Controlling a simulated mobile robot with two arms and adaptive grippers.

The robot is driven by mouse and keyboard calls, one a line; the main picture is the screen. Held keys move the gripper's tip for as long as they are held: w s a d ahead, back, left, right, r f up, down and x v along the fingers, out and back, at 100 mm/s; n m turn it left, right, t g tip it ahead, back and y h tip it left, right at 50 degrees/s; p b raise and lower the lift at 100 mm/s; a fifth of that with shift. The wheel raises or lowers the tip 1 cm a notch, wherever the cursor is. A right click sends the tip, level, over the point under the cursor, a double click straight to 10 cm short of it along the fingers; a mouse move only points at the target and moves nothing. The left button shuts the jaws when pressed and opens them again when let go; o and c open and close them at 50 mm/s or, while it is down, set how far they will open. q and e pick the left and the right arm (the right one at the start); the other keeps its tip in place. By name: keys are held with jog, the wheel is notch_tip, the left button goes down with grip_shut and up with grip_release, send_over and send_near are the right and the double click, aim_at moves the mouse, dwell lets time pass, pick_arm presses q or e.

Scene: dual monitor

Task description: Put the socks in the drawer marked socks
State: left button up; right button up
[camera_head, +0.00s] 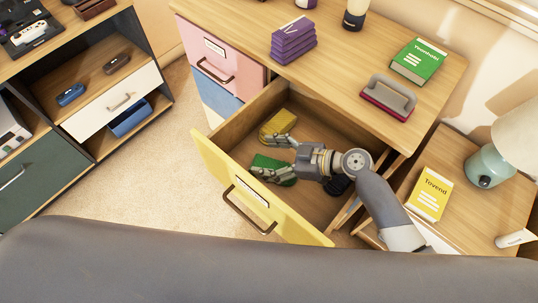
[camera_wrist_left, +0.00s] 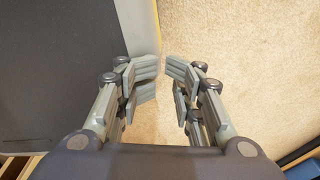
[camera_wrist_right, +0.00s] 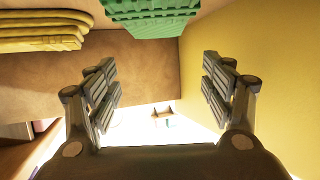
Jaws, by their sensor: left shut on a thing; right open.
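The yellow drawer (camera_head: 211,165) is pulled open, with a white label too small to read. Inside lie a yellow folded sock bundle (camera_head: 276,124) and a green one (camera_head: 268,162). The right wrist view shows the yellow bundle (camera_wrist_right: 40,38) at upper left and the green bundle (camera_wrist_right: 150,22) at the top. My right gripper (camera_head: 273,157) is open inside the drawer, its fingers beside the two bundles, with nothing between them. My left gripper (camera_wrist_left: 163,68) is shut with its fingertips close together, over carpet beside a dark surface; I see no thing between them.
The wooden desk top (camera_head: 350,60) holds a purple stack (camera_head: 293,42), a green book (camera_head: 418,62) and a grey-handled item (camera_head: 390,95). A pink drawer (camera_head: 222,62) is closed. A side table bears a yellow book (camera_head: 430,193) and lamp (camera_head: 490,165). Carpet (camera_head: 120,195) is clear left of the drawer.

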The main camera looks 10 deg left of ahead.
jog(key=shift+r+p, duration=0.35)
jog(key=shift+p, duration=0.1)
jog(key=shift+d+r+p, duration=0.35)
jog(key=shift+r+p, duration=0.05)
jog(key=shift+p, duration=0.2)
jog(key=v, duration=0.6)
jog(key=shift+s, duration=0.1)
jog(key=shift+s+d+r, duration=0.1)
jog(key=shift+d+r, duration=0.05)
jog(key=shift+d, duration=0.1)
pick_arm(q)
jog(key=shift+s+d+r, duration=0.2)
jog(key=shift+d+r, duration=0.2)
jog(key=shift+r, duration=0.4)
jog(key=shift+a, duration=0.15)
